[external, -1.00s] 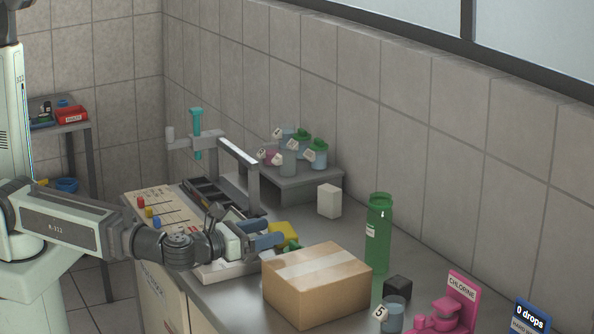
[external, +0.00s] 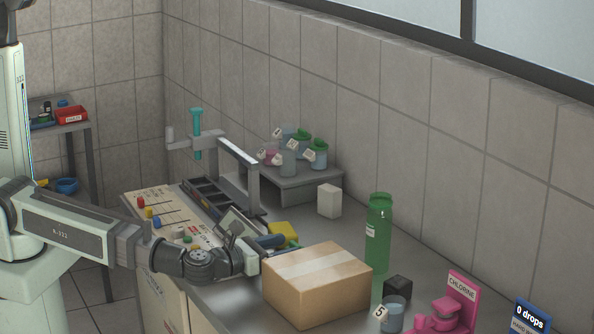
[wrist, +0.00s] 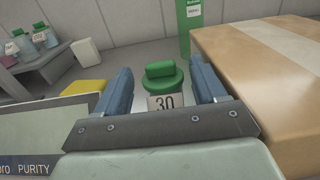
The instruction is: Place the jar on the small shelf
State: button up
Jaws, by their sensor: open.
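A jar with a green lid (wrist: 160,81) and a "30" label stands between the two blue fingers of my gripper (wrist: 162,68) in the wrist view. The fingers are open, with a gap on each side of the lid. In the external view my gripper (external: 268,241) is low behind the cardboard box, and the jar is hidden. The small shelf (external: 315,187) is a low grey stand against the wall, with several labelled jars (external: 290,155) on it. The shelf also shows at upper left in the wrist view (wrist: 45,65).
A cardboard box (external: 318,285) is close on the right of my gripper. A yellow item (external: 284,231), white block (external: 329,201) and tall green bottle (external: 378,235) stand nearby. Jar 5 (external: 394,315) and a pink chlorine stand (external: 450,305) are at the front right.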

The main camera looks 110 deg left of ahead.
aim_at(292, 245)
jog(key=x, duration=0.3)
jog(key=shift+w+a, duration=0.1)
jog(key=shift+a, duration=0.05)
jog(key=shift+c, duration=0.2)
grip_shut()
dwell(0.4)
